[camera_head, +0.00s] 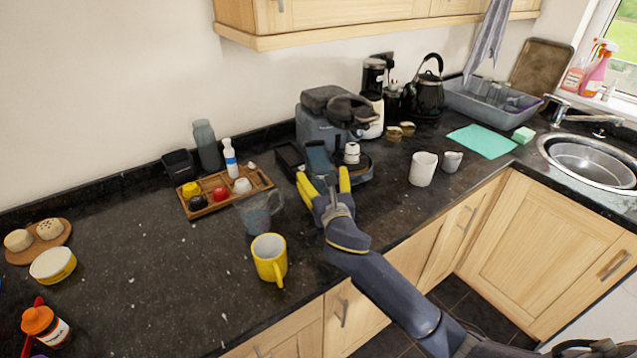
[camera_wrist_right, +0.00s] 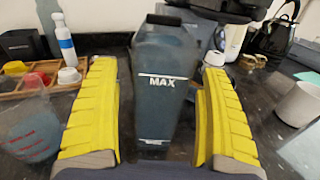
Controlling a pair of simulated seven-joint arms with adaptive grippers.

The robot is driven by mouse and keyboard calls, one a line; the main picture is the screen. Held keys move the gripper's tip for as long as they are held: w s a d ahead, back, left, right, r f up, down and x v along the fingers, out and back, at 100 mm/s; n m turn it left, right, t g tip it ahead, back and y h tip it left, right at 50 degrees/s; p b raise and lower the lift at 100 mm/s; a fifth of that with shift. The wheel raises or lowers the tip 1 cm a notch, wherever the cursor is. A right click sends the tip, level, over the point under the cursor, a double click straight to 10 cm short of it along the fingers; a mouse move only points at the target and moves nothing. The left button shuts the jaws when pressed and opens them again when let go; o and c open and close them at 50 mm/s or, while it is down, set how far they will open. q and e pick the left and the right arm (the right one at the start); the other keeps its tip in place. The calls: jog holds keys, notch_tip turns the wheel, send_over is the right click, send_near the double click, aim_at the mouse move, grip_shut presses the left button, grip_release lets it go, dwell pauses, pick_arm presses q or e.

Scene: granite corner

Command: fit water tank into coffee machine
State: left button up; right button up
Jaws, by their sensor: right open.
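The water tank (camera_wrist_right: 166,105) is a translucent blue-grey upright container with a white MAX line. In the head view the tank (camera_head: 318,158) stands in front of the coffee machine (camera_head: 322,128), which is dark blue-grey with a black head. My right gripper (camera_head: 322,174) has yellow fingers, open, one on each side of the tank. In the right wrist view a gap shows between the tank and each finger. The tank's lower end is partly hidden by the gripper. Where the tank fits on the machine is not clear. My left gripper is not in view.
A measuring jug (camera_head: 258,212) and a yellow mug (camera_head: 269,258) stand left of my right gripper. A wooden tray (camera_head: 212,206) with small items lies behind the jug. A white cup (camera_head: 423,169) stands to the right. The front left counter is mostly clear.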

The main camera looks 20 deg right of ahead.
jog(key=shift+w+d, duration=0.15)
jog(key=shift+w, duration=1.15)
jog(key=shift+w+d, duration=0.1)
jog(key=shift+w, duration=1.2)
jog(key=shift+c, duration=0.3)
jog(key=c, duration=1.5)
jog(key=shift+r, duration=0.2)
jog(key=shift+c, duration=0.6)
jog(key=shift+r, duration=0.1)
